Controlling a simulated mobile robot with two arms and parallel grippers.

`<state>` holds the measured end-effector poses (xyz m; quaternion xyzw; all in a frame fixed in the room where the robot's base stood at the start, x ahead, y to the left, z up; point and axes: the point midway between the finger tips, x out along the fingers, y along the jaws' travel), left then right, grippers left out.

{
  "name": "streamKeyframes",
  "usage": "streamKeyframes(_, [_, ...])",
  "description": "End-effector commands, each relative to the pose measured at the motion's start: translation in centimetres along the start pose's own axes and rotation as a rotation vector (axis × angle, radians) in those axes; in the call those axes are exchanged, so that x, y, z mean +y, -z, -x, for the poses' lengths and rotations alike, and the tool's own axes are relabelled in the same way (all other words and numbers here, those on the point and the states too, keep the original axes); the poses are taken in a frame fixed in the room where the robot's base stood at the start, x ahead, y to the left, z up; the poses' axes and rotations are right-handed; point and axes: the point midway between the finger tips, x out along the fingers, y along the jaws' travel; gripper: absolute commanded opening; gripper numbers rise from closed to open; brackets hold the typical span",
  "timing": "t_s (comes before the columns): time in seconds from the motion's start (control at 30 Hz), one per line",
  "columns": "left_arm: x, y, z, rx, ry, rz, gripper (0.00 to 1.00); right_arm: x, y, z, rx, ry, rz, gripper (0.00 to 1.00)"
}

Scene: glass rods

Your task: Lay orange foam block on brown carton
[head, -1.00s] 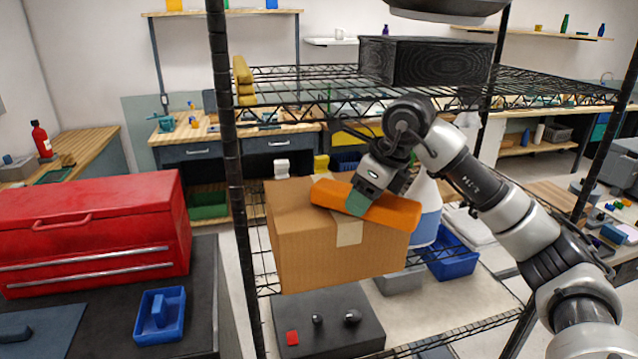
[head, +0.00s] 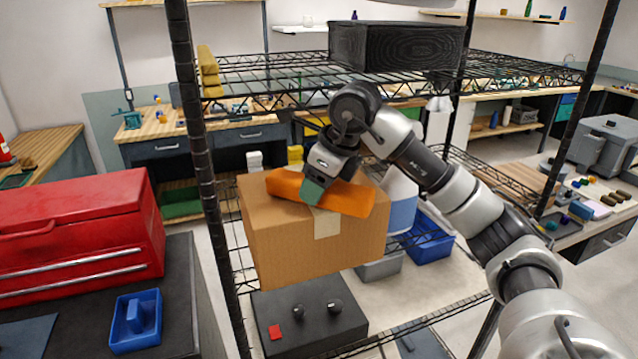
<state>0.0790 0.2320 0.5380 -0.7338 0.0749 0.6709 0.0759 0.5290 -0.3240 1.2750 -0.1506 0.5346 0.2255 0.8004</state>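The orange foam block (head: 345,198) lies lengthwise over the top of the brown carton (head: 275,250), slanting slightly down to the right in the head view. Its underside seems to be at the carton's top, but I cannot tell whether it touches. My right gripper (head: 314,188) reaches in from the right and is shut on the block near its middle. One greenish finger pad shows against the block's near side; the other finger is hidden. The carton stands upright on the wire rack with a tape strip down its front. My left gripper is not in view.
A black box (head: 395,45) sits on the upper wire shelf (head: 270,85), just above my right arm. A rack post (head: 200,165) stands left of the carton. A dark control box (head: 310,318) is in front below. A red toolbox (head: 75,225) and blue tray (head: 136,320) are at left.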

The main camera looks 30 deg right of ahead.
Motion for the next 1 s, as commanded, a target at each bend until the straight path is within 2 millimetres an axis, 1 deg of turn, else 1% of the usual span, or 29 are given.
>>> streamKeyframes(0.03, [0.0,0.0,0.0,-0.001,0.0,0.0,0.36,0.0,0.0,0.0,0.0,0.0,0.0,0.59])
streamKeyframes(0.1, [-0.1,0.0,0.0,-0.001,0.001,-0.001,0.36,0.0,0.0,0.0,0.0,0.0,0.0,0.69])
streamKeyframes(0.17, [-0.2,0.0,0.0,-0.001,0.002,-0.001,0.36,0.0,0.0,0.0,0.0,0.0,0.0,0.78])
streamKeyframes(0.4, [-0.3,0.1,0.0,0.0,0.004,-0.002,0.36,0.0,0.0,0.0,0.0,0.0,0.0,0.78])
streamKeyframes(0.5, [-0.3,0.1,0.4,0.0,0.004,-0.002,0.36,0.0,-0.2,0.5,0.0,0.0,0.0,0.78])
streamKeyframes(0.57, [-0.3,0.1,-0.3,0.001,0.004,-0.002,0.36,0.0,-0.1,0.6,-0.002,0.002,0.0,0.78])
streamKeyframes(0.63, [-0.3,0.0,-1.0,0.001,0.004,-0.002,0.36,-0.1,0.0,1.2,-0.004,0.004,0.0,0.78])
streamKeyframes(0.67, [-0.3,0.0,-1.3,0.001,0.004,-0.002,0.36,-0.1,0.4,1.4,-0.002,0.004,-0.002,0.78])
streamKeyframes(0.8, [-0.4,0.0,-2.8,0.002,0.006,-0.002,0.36,-0.2,3.7,2.4,0.001,0.006,-0.003,0.78])
streamKeyframes(1.0, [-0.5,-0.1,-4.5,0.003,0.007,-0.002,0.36,-0.1,7.9,4.2,0.001,0.005,-0.004,0.78])
